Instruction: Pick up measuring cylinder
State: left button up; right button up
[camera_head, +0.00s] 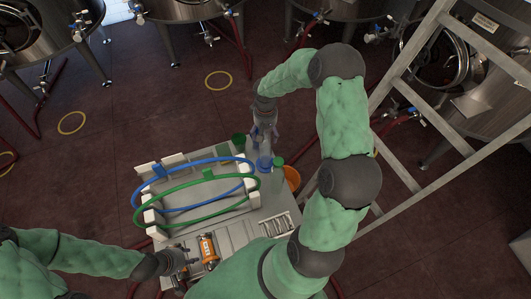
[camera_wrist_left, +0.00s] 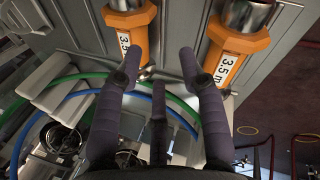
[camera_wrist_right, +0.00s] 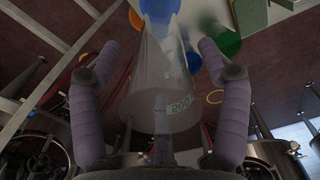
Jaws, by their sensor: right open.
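The measuring cylinder (camera_wrist_right: 160,85) is clear and marked 200. In the right wrist view it stands between the spread fingers of my right gripper (camera_wrist_right: 160,60), which is open. In the head view the cylinder (camera_head: 265,147) is small and partly hidden by my right gripper (camera_head: 264,130), at the far right corner of the cart (camera_head: 255,222). I cannot tell whether a finger touches it. My left gripper (camera_head: 190,262) is open near the cart's front left. In the left wrist view its fingers (camera_wrist_left: 157,65) are spread with no object held between them.
Orange fittings (camera_wrist_left: 232,45) marked 3.5 are near my left gripper. Green (camera_head: 190,200) and blue hoses lie looped on the cart. An orange cup (camera_head: 292,177) and a green cup (camera_head: 238,139) are near the cylinder. A ladder (camera_head: 440,110) stands right; steel tanks line the back.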

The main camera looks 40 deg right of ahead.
grip_shut()
jog(key=shift+r, duration=0.1)
